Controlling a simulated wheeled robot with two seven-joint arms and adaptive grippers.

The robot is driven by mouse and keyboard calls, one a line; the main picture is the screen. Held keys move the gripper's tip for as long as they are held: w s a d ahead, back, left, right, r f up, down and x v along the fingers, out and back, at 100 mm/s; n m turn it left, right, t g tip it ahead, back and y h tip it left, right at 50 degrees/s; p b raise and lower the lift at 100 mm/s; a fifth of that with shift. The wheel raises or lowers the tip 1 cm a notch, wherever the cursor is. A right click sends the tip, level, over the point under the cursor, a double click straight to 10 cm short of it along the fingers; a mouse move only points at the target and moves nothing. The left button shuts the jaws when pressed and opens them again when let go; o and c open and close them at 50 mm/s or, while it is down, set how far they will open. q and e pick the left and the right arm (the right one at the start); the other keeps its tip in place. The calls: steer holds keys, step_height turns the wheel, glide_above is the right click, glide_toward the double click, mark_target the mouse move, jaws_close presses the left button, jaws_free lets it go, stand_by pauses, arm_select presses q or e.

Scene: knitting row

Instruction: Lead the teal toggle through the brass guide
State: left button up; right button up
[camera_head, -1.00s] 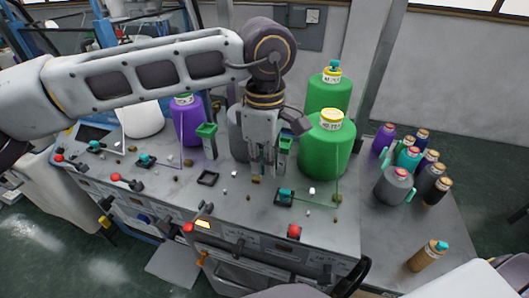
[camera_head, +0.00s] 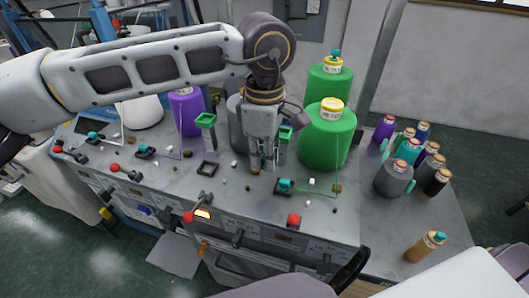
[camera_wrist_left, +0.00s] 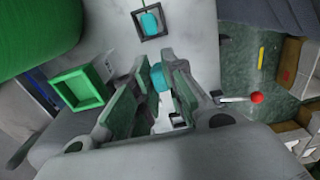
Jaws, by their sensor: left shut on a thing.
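My left gripper (camera_head: 262,168) points down, low over the grey machine top (camera_head: 240,210). In the left wrist view its fingers (camera_wrist_left: 158,88) are closed around a teal toggle (camera_wrist_left: 158,77), whose rounded end shows between them. In the head view the fingers hide this toggle. A small brass-coloured piece (camera_head: 255,171) shows at the fingertips; I cannot tell whether it is the brass guide or whether it touches the toggle. Another teal piece (camera_head: 285,185) sits in a dark square frame to the right, also in the wrist view (camera_wrist_left: 150,22). My right gripper is out of view.
Large green cones (camera_head: 326,140) stand close right of the gripper, a purple cone (camera_head: 186,112) to the left. Green square-topped posts (camera_head: 206,121) flank the hand. An empty dark frame (camera_head: 207,168) lies left. Red-knobbed levers (camera_head: 190,216) line the front edge. Small spools (camera_head: 408,155) crowd the right.

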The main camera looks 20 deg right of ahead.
mark_target(244, 179)
arm_select(q)
steer(key=shift+f+b, duration=0.85)
steer(key=shift+f, duration=2.05)
steer(key=shift+w+a, duration=0.4)
steer(key=shift+a, duration=0.25)
steer(key=shift+w+a+b, duration=0.15)
steer(key=shift+a+b, duration=0.05)
steer(key=shift+b, duration=0.1)
steer(key=shift+w+a+b, duration=0.25)
steer(key=shift+w+a, duration=0.2)
steer(key=shift+a, duration=0.25)
steer(key=shift+w+a+b, duration=0.25)
steer(key=shift+w+a, duration=0.2)
steer(key=shift+a, duration=0.2)
